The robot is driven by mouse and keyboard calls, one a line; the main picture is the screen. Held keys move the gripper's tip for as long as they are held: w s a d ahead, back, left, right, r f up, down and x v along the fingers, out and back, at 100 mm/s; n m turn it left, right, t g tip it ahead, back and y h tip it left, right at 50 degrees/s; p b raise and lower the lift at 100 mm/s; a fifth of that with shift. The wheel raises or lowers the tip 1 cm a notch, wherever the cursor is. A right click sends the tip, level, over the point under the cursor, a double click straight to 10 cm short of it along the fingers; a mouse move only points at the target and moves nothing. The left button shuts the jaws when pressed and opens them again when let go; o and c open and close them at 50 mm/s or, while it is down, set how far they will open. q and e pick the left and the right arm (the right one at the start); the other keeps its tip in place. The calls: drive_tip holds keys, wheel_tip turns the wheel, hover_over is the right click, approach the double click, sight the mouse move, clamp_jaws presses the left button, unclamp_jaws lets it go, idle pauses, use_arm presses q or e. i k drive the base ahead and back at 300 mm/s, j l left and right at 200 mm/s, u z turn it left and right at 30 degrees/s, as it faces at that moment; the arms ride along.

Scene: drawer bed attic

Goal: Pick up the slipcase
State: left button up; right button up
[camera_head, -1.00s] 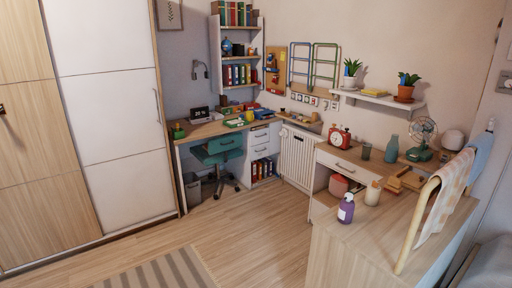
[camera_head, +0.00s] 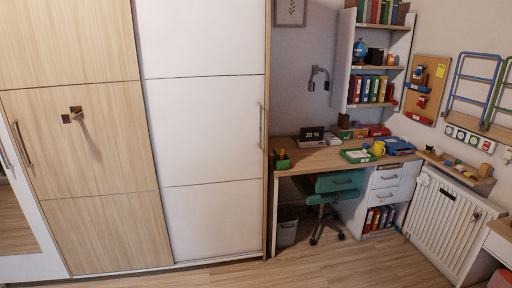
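I cannot tell for certain which thing is the slipcase. A row of upright books (camera_head: 385,12) stands on the top shelf of the white wall shelf, cut by the top edge of the view. A row of coloured binders (camera_head: 368,89) stands on its lower shelf. More binders (camera_head: 378,218) stand in the low compartment under the desk drawers. Neither of my grippers is in view.
A tall wardrobe (camera_head: 203,125) with wood and white doors fills the left. The desk (camera_head: 325,157) holds a clock, trays and a yellow mug. A green chair (camera_head: 335,187) stands at it. A radiator (camera_head: 448,222) is at right. The floor (camera_head: 330,262) in front is clear.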

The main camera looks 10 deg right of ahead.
sight(374, 56)
drive_tip(key=i+l+z, duration=0.1)
drive_tip(key=i+z, duration=0.25)
drive_tip(key=i, duration=0.15)
drive_tip(key=i+z, duration=0.4)
drive_tip(key=i, duration=0.15)
drive_tip(key=i+j+z, duration=0.35)
drive_tip(key=i, duration=0.15)
drive_tip(key=i+l, duration=0.45)
drive_tip(key=i, duration=0.2)
drive_tip(key=i+l+u, duration=0.15)
drive_tip(key=i+l, duration=0.25)
drive_tip(key=i, duration=0.25)
drive_tip(key=i+l+u, duration=0.15)
drive_tip(key=l, duration=0.25)
drive_tip(key=i, duration=0.1)
